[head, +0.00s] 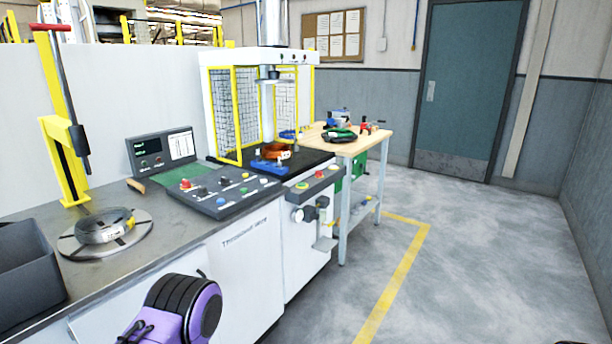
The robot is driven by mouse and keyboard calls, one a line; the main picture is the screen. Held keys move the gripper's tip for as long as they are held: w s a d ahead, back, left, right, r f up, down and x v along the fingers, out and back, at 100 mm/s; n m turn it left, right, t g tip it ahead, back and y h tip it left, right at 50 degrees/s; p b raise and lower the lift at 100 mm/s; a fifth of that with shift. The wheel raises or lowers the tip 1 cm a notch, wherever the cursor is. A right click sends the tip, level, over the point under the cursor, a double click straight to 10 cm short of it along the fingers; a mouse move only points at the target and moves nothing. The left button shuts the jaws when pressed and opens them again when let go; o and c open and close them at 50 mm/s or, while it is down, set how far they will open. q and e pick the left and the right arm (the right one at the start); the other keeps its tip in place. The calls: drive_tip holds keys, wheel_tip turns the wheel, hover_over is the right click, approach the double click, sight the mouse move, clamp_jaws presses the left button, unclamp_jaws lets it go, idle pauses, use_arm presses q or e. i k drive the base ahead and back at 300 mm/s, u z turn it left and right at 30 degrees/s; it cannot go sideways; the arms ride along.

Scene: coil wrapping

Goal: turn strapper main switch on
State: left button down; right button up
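The strapping machine is a white frame (215,100) with yellow-edged mesh guards, set over a white cabinet (245,265). An orange-brown coil (275,152) sits under its column on a blue holder (270,166). A small box with red, yellow and green controls (318,175) is at the cabinet's right front edge. Below it a dark knob-like fitting (310,210) sticks out of the cabinet front. I cannot tell which control is the main switch or its position. A purple and black part of my arm shows at the bottom; neither gripper is visible.
A sloped control panel (225,192) with several buttons and a display (163,150) stand on the bench. A strap roll (105,226) and a dark bin (27,275) are at left. A wooden worktable (345,147) stands beyond. The floor (480,270) at right is clear.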

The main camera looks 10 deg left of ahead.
sight(186, 185)
drive_tip(key=u, duration=0.65)
drive_tip(key=i, duration=0.8)
drive_tip(key=z, duration=0.05)
